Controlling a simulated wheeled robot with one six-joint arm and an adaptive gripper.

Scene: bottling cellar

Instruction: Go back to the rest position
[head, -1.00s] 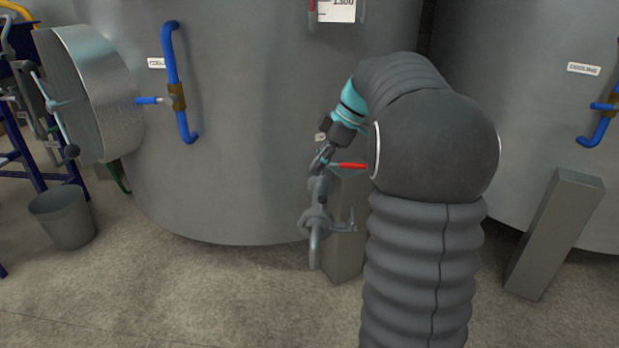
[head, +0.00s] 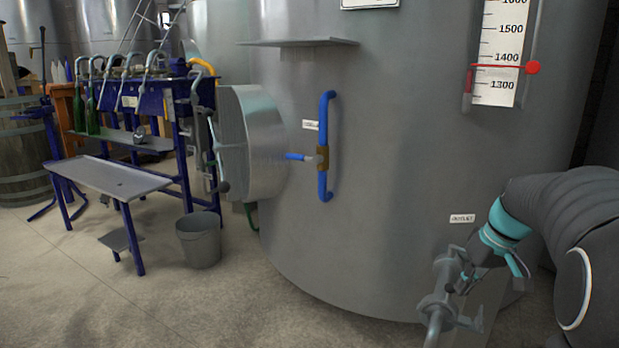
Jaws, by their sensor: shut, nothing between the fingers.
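My gripper (head: 474,266) is at the lower right of the head view, at the end of my dark sleeved arm with a teal band. It points down and left and is shut, with nothing held. It is just in front of the outlet valve (head: 437,303) of the big grey tank (head: 400,160). The valve is a grey metal fitting with a downward spout. My gripper overlaps its upper part in the picture, and I cannot tell whether they touch. The valve's red handle does not show.
A round hatch (head: 255,140) and a blue pipe (head: 326,145) stick out from the tank. A level gauge (head: 503,55) is above my arm. A grey bucket (head: 199,240) and a blue-framed bottling bench (head: 122,180) stand left. The floor in front is clear.

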